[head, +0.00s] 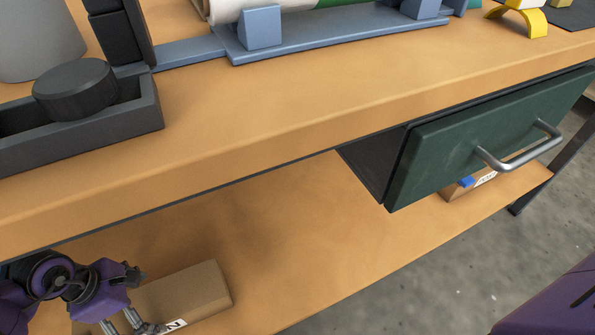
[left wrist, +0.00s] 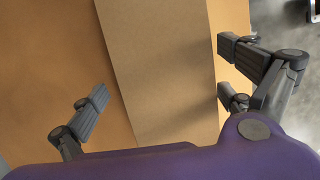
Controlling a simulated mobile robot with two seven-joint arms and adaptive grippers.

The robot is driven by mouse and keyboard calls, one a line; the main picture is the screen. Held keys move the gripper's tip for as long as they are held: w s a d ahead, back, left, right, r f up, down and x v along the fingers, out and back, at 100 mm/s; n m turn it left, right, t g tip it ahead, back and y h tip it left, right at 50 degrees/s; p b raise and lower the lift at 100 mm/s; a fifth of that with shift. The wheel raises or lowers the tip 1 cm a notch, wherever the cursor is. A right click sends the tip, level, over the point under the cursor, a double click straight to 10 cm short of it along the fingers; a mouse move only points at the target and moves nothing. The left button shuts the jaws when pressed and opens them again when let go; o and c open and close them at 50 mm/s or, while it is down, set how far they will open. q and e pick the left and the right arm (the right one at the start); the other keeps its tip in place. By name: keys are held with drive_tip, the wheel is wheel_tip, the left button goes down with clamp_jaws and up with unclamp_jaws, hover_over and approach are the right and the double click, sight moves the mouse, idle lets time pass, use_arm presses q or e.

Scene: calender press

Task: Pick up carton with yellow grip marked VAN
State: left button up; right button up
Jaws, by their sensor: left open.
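A brown cardboard carton (head: 195,290) lies on the lower shelf at the bottom left of the head view. Its white label is partly covered; a letter N shows, and no yellow grip is visible on it. My left gripper (head: 138,322) is at the carton's near side, partly in front of it. In the left wrist view the carton (left wrist: 165,75) lies between the spread fingers of my open left gripper (left wrist: 168,82). I cannot tell whether the fingers touch it. My right gripper is not in view.
Another carton (head: 461,192) with a blue grip sits on the lower shelf (head: 340,235) below the open green drawer (head: 470,135). The wooden table top (head: 260,110) overhangs the shelf. The shelf between the cartons is clear. A dark tray (head: 80,130) stands on the table.

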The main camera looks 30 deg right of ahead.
use_arm(q)
drive_tip(key=b+x, duration=0.1)
drive_tip(key=x, duration=0.2)
drive_tip(key=b+x, duration=0.1)
drive_tip(key=x, duration=0.1)
drive_tip(key=shift+s+d+f+b, duration=0.15)
drive_tip(key=shift+s+d+b, duration=0.15)
drive_tip(key=shift+d, duration=0.1)
drive_tip(key=shift+w, duration=0.1)
drive_tip(key=c, duration=1.2)
drive_tip(key=shift+c, duration=0.5)
